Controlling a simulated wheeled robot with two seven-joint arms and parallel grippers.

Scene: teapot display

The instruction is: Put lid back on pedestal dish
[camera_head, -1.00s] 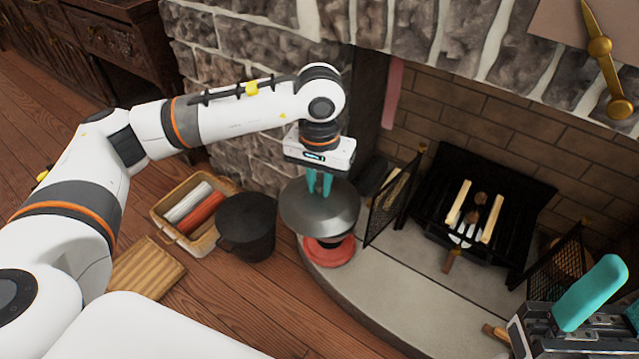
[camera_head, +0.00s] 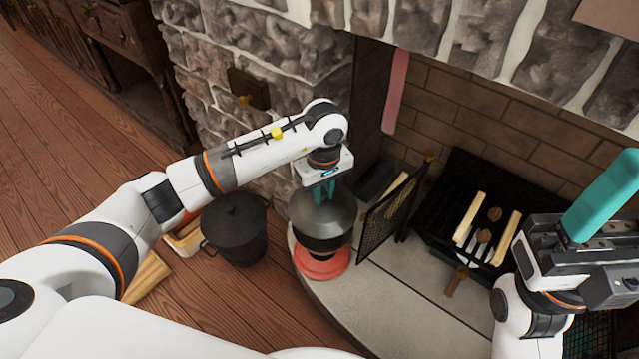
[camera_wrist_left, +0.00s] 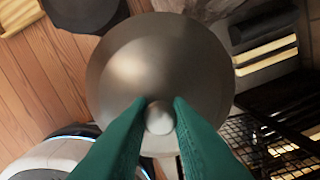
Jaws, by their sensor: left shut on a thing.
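The lid (camera_head: 318,217) is a wide grey metal dome with a round knob. My left gripper (camera_head: 323,192) is shut on its knob, and the lid also shows in the left wrist view (camera_wrist_left: 150,70) with the knob between the teal fingers (camera_wrist_left: 160,112). Below the lid, the dark bowl of the pedestal dish (camera_head: 320,245) shows above a red round base (camera_head: 322,264) on the stone hearth. The lid is over the dish; I cannot tell whether they touch. My right gripper (camera_head: 600,195) is at the right edge, one teal finger clear, away from the dish.
A black lidded pot (camera_head: 237,230) stands left of the dish. A dark mesh fire screen (camera_head: 385,228) stands close on its right. The grate (camera_head: 480,215) with logs is further right. The stone hearth (camera_head: 420,300) has bare room in front.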

